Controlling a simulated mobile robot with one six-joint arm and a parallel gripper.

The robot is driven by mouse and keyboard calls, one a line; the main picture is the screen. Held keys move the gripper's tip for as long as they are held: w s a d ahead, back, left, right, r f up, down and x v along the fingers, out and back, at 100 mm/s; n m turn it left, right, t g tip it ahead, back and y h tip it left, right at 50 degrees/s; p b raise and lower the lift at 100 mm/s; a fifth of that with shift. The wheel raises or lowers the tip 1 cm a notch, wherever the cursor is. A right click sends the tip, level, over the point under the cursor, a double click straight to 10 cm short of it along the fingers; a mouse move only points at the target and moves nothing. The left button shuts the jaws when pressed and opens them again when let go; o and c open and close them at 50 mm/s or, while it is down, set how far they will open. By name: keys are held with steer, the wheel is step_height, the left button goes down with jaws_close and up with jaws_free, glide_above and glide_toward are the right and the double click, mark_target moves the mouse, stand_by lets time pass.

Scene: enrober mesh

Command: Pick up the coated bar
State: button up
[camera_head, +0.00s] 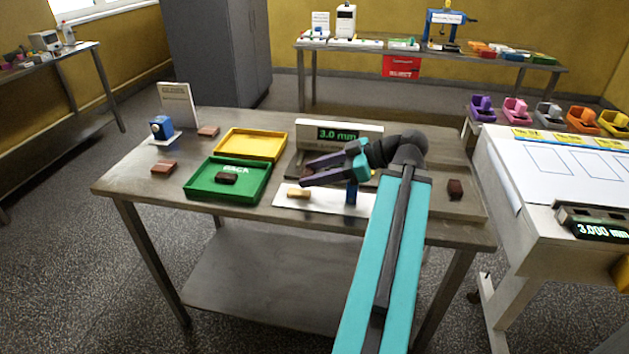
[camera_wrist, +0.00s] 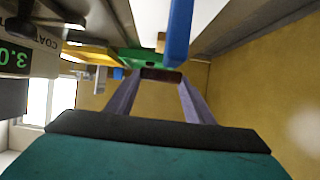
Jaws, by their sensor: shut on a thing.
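My gripper (camera_head: 305,173) reaches left over the middle of the steel table, its two purple fingers closed on a dark brown coated bar (camera_wrist: 161,75). In the wrist view the bar lies across between the fingertips (camera_wrist: 161,78), with the green tray (camera_wrist: 140,57) beyond it. In the head view the held bar is hard to make out against the dark background. The gripper is above the white board (camera_head: 330,203), to the right of the green tray (camera_head: 200,182). Another dark bar (camera_head: 226,178) lies in that tray.
A yellow tray (camera_head: 235,133) stands behind the green one. Loose brown bars (camera_head: 163,168) lie at the left and right (camera_head: 455,188). A tan bar (camera_head: 298,193) and a blue post (camera_head: 351,193) are on the board. A 3.0 mm display (camera_head: 338,134) stands behind my gripper.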

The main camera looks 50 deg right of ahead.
steer(key=shift+s+a+b, duration=0.2)
steer(key=shift+a+b, duration=0.1)
steer(key=shift+b, duration=0.6)
